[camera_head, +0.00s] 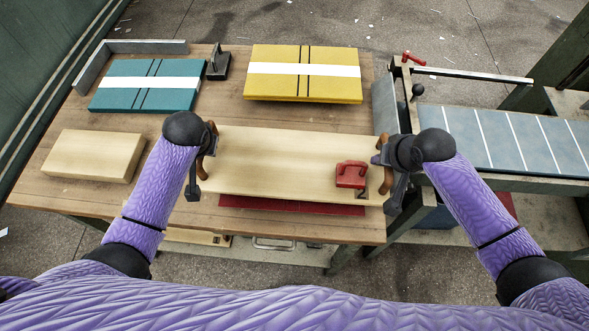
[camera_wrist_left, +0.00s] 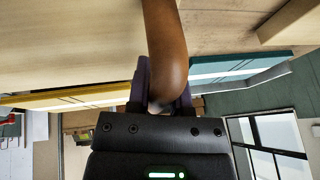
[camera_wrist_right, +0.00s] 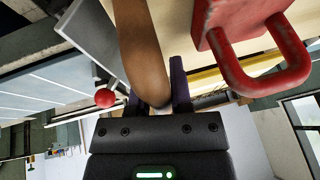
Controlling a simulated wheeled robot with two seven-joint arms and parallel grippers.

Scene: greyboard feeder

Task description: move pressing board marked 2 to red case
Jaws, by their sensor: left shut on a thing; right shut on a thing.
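The pressing board (camera_head: 270,160) is a long pale wooden board with a brown handle at each end and a dark mark, partly hidden, near its right front corner. My left gripper (camera_head: 207,148) is shut on the left handle, which also shows in the left wrist view (camera_wrist_left: 165,50). My right gripper (camera_head: 383,157) is shut on the right handle, also in the right wrist view (camera_wrist_right: 143,50). A red block with a loop handle (camera_head: 351,175) sits on the board's right part. The red case (camera_head: 290,206) shows as a strip in front of the board; the rest is hidden under it.
A teal case (camera_head: 120,101) and a yellow case (camera_head: 300,91) with white bands lie at the back of the wooden table (camera_head: 215,115). A plain pale block (camera_head: 92,156) lies at the left. A feeder with a blue-grey bed (camera_head: 500,140) stands at the right.

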